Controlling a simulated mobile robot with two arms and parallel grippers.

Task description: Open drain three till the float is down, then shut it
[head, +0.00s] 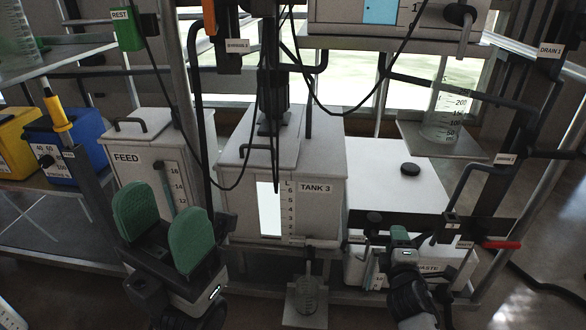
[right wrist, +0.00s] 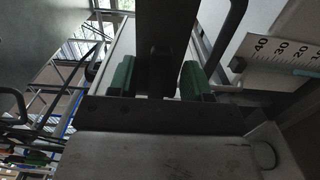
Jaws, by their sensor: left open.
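Tank 3 (head: 318,215) is a pale box with a level scale and a bright sight window (head: 268,208) on its front. I cannot make out a float. A red-ended lever (head: 502,244) sits on a dark bracket at the right; its label is too small to read. My left gripper (head: 163,235) is open and empty, in front of the feed tank. My right gripper (head: 400,235) is low, right of tank 3. In the right wrist view its green pads (right wrist: 158,80) stand apart, with a dark bar between them; contact cannot be told.
The feed tank (head: 140,165) stands left of tank 3. A small flask (head: 307,294) stands below tank 3. Drain labels one (head: 550,50) and two (head: 505,159) hang at the right. Hanging cables and pipes cross the middle.

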